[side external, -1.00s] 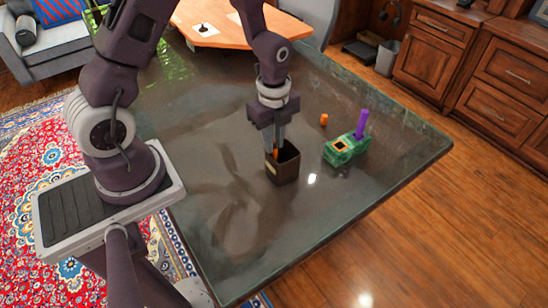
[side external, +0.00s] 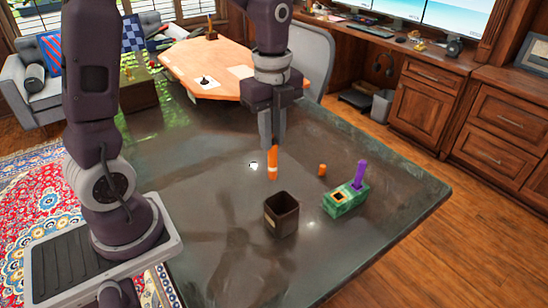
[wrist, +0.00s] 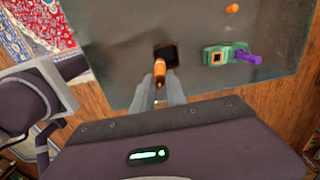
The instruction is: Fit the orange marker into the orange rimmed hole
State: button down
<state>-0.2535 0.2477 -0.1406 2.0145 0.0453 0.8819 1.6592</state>
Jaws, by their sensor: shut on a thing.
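My gripper (side external: 272,146) is shut on the orange marker (side external: 272,165), which hangs upright from the fingertips. The marker has a pale band near its lower part and is clear above the dark cup. In the wrist view the marker (wrist: 159,72) shows between the fingers (wrist: 160,88). A green block (side external: 346,200) stands on the table to the right. The orange rimmed hole (side external: 339,196) is in its left part, and it looks empty. In the wrist view the orange rimmed hole (wrist: 217,58) also shows. A purple marker (side external: 360,174) stands in the block's right part.
A dark square open cup (side external: 281,214) stands on the table below my gripper, left of the green block. A small orange cap-like piece (side external: 322,169) stands behind the block. The table (side external: 370,255) is otherwise mostly clear, with its edge to the right.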

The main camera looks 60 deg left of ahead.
jog(key=r, duration=0.6)
jog(key=shift+w+r, duration=0.15)
jog(key=shift+w, duration=0.15)
jog(key=w+d, duration=0.3)
jog(key=w, duration=0.6)
jog(key=w+d, duration=0.3)
jog(key=w, duration=0.5)
notch_tip(320, 180, down, 23)
jog(key=shift+w, duration=0.15)
jog(key=c, duration=1.3)
grip_release()
jog(key=shift+c, duration=0.2)
